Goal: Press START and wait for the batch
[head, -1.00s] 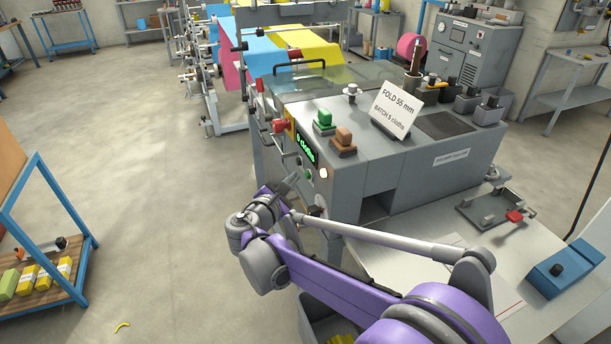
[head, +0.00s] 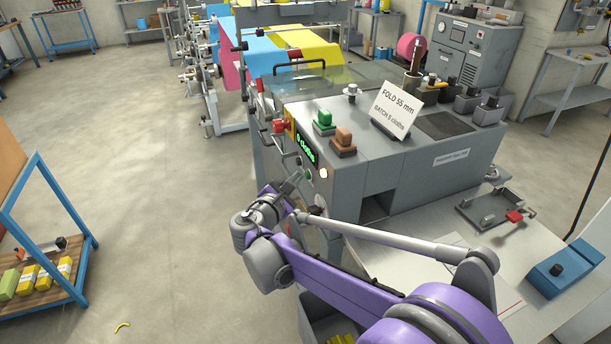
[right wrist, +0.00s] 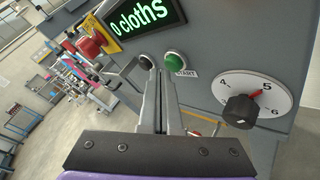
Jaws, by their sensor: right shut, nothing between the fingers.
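The green START button (right wrist: 174,61) sits on the machine's grey front panel in the right wrist view, with its START label just below it. My right gripper (right wrist: 161,75) is shut and empty, its fingertips at the panel just below and left of the green button. I cannot tell whether they touch it. In the head view the right gripper (head: 294,180) reaches up to the front panel of the machine (head: 352,205). The display (right wrist: 144,14) above the button reads "0 cloths". My left gripper is not in view.
A dial (right wrist: 255,98) with a black knob and red pointer near 5 is right of the button. A red emergency-type knob (right wrist: 90,46) is at the left. A sign (head: 394,107) reads FOLD 55 mm, BATCH 5 cloths. A blue-framed cart (head: 45,225) stands at left.

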